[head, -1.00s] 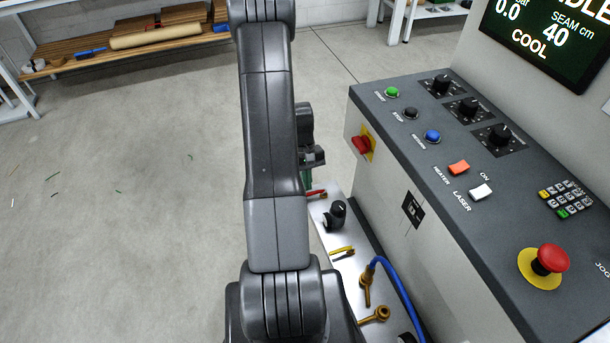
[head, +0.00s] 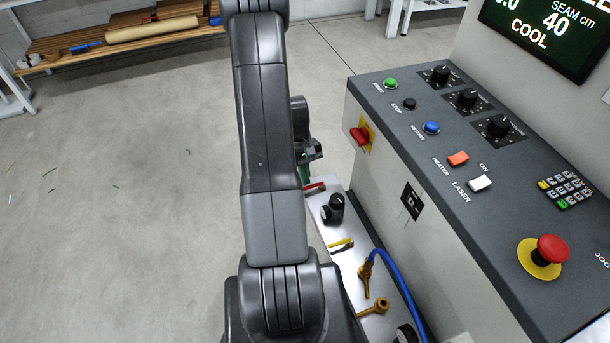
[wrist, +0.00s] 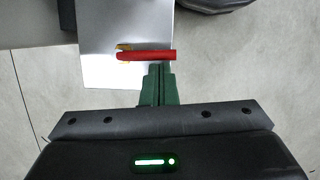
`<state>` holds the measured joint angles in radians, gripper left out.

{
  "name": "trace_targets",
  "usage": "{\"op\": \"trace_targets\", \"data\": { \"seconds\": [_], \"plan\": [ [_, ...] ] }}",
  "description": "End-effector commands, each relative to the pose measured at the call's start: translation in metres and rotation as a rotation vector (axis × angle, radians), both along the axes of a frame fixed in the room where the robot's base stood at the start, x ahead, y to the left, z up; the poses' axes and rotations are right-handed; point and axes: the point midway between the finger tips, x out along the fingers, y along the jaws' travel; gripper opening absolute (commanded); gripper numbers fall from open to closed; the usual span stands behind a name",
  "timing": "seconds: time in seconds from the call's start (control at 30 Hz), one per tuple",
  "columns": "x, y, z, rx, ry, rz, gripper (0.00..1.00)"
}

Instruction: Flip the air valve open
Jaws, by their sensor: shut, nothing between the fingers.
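A red lever handle (wrist: 150,55) on a brass-coloured fitting (wrist: 123,47) is at the edge of a pale metal plate (wrist: 100,70) in the wrist view. The lever lies level across the picture. In the head view the red handle (head: 315,187) shows just right of my arm. My gripper's green fingers (wrist: 159,85) are shut and empty, with their tips right beside the lever's near side; I cannot tell whether they touch. In the head view my gripper (head: 303,174) is mostly hidden by my arm. A second, yellow handle (head: 341,244) lies nearer on the plate.
A black regulator knob (head: 335,206), brass fittings (head: 376,306) and a blue hose (head: 400,285) are on the plate. The control console (head: 450,150) stands right, with a red-yellow switch (head: 361,137) on its side. Open floor (head: 120,230) lies left.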

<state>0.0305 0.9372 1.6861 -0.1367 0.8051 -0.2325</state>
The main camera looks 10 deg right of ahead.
Motion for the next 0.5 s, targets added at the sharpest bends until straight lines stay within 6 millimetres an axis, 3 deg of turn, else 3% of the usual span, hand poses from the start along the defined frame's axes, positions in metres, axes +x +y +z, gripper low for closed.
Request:
{"op": "trace_targets", "data": {
  "seconds": [0.5],
  "plan": [
    [-0.02, 0.001, -0.002, 0.0, 0.001, 0.362, 0.0]
  ]
}}
